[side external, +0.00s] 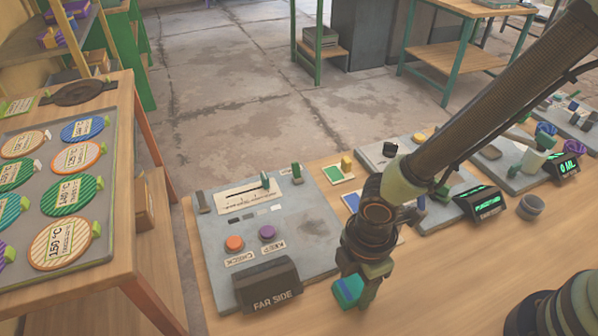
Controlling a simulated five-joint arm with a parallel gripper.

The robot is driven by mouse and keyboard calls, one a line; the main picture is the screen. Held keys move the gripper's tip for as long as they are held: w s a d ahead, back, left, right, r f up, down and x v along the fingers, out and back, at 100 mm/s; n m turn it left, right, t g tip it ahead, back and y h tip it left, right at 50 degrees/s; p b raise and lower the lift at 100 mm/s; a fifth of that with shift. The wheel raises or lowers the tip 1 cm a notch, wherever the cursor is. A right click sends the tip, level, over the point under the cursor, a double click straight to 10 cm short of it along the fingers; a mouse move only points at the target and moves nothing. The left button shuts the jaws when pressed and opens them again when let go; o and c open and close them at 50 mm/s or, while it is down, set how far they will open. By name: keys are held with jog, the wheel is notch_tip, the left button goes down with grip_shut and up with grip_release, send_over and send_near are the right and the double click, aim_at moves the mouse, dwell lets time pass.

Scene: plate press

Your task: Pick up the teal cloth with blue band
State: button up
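The teal cloth with a blue band (346,291) shows as a small folded block at the lower middle of the side external view, just right of the grey panel marked FAR SIDE. My gripper (362,293) points down right at it, with a finger against or just in front of the cloth's right side. The far finger is hidden, so I cannot tell whether the gripper is closed on the cloth. I also cannot tell whether the cloth rests on the table or is slightly raised.
The grey panel (300,215) with orange (234,243) and purple (267,233) buttons stands left of my gripper. More panels with green displays (484,203) stand to the right. A rack of round labelled plates (62,243) is at far left. The wooden table front (440,290) is clear.

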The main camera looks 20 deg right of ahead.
aim_at(356, 286)
jog(key=shift+r, duration=0.1)
notch_tip(356, 286, up, 20)
dwell(0.7)
